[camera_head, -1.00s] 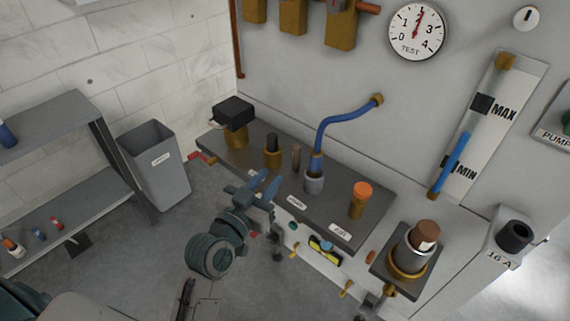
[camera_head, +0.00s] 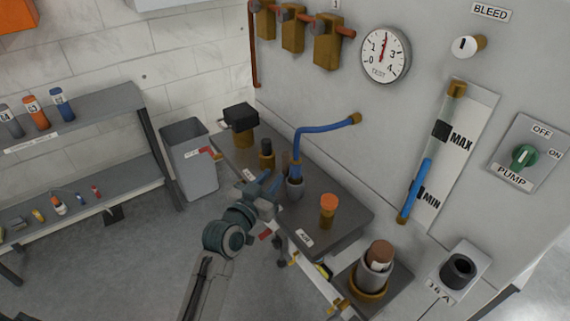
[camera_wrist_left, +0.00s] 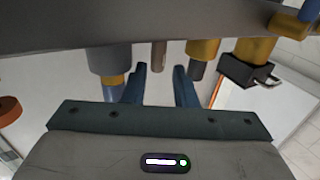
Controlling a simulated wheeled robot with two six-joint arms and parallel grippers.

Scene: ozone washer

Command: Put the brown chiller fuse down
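A slim brown cylinder (camera_head: 285,162), which looks like the brown chiller fuse, stands upright on the dark shelf (camera_head: 335,235), between a black-topped brass fitting (camera_head: 266,154) and the grey cup of the blue hose (camera_head: 295,188). My left gripper (camera_head: 268,182) is at the shelf's front edge, close to the cylinder. In the left wrist view the gripper (camera_wrist_left: 160,75) has its fingers apart. The brown cylinder (camera_wrist_left: 158,55) shows beyond the fingertips, in line with the gap, and nothing appears clamped. My right gripper is out of view.
An orange-capped brass fitting (camera_head: 328,212) stands on the shelf's right part. A brown-topped cylinder (camera_head: 379,255) sits in a holder at lower right. A black box on brass (camera_head: 240,120) is at the left end. A grey bin (camera_head: 190,165) and shelving (camera_head: 90,115) stand left.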

